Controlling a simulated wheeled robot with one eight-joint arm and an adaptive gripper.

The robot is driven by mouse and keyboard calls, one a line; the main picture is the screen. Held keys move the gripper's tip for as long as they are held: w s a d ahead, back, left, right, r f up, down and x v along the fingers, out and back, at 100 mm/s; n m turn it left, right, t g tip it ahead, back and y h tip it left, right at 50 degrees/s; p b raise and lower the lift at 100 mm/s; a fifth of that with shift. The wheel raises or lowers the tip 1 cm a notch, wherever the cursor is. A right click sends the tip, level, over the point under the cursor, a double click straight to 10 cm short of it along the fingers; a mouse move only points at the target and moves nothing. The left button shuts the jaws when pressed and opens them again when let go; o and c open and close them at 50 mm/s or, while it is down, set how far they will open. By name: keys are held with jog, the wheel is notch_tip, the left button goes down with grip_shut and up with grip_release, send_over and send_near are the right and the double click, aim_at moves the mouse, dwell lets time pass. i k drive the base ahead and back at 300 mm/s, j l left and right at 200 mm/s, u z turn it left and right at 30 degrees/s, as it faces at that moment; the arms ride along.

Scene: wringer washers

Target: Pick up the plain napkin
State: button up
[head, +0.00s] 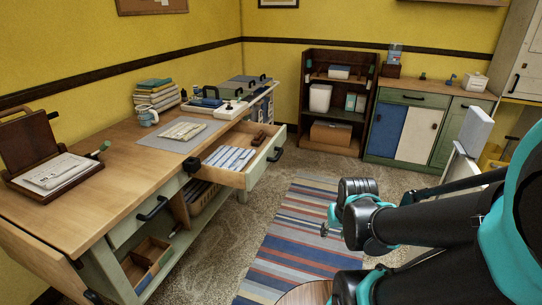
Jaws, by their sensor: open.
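A folded, cream-coloured cloth-like thing (183,130) lies on a grey mat (160,142) on the wooden workbench; I cannot tell for sure that it is the plain napkin. My gripper (330,222) is at the end of my black and teal arm, over the striped rug, well to the right of the drawer. It is open, with nothing seen in it. Its fingers show only partly.
The workbench (110,195) carries a wooden box with papers (58,172), a mug (149,116), stacked books (155,95) and trays. The open drawer juts out over the floor. A striped rug (285,250) lies clear. A shelf (338,100) and cabinet (415,128) stand behind.

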aim_at(56, 174)
jog(key=i+j, duration=0.1)
jog(key=j, duration=0.15)
jog(key=i+j, duration=0.1)
jog(key=i+j+u, duration=0.15)
jog(key=j+u, duration=0.2)
jog(key=u, duration=0.15)
jog(key=i+j+u, duration=0.25)
jog(key=u, duration=0.25)
